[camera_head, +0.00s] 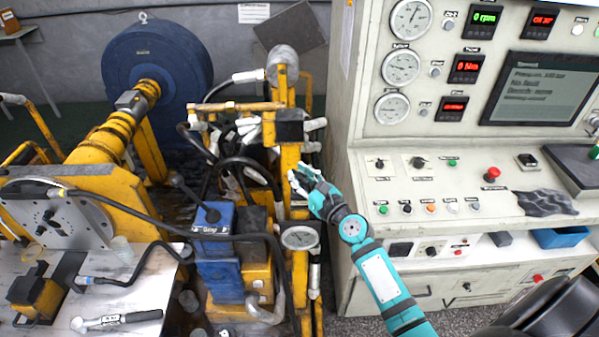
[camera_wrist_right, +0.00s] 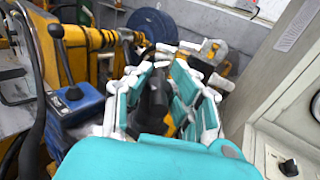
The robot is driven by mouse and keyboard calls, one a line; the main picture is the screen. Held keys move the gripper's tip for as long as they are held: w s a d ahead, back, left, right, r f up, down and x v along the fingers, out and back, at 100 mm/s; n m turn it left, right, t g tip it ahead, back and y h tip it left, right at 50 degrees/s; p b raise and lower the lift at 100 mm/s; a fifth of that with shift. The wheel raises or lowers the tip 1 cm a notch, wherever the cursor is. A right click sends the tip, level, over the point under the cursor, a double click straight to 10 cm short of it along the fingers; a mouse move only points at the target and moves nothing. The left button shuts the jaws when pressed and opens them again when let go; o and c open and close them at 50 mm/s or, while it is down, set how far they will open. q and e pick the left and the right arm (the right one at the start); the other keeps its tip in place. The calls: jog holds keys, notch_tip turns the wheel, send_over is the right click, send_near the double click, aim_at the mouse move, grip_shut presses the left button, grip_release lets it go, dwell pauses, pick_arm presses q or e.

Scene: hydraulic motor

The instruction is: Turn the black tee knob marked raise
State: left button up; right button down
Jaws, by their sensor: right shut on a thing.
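My right gripper (camera_head: 301,176) reaches in from the lower right to the yellow post beside the control console. The right wrist view shows its teal and white fingers (camera_wrist_right: 162,72) closed around a dark, rounded black part (camera_wrist_right: 153,100), apparently the black tee knob. The fingers hide much of this part, and I cannot read any raise marking. The head view does not show the knob clearly behind the fingers. My left gripper is not in view.
The console (camera_head: 450,205) with gauges and buttons stands close on the right. A blue box with a black lever (camera_head: 211,222) stands left of my gripper and also shows in the wrist view (camera_wrist_right: 75,102).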

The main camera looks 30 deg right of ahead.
jog(key=shift+h, duration=0.3)
jog(key=c, duration=1.1)
grip_release()
jog(key=shift+o, duration=0.2)
jog(key=shift+s, duration=0.1)
jog(key=s+d, duration=0.1)
jog(key=s, duration=1.1)
jog(key=shift+w+d, duration=0.1)
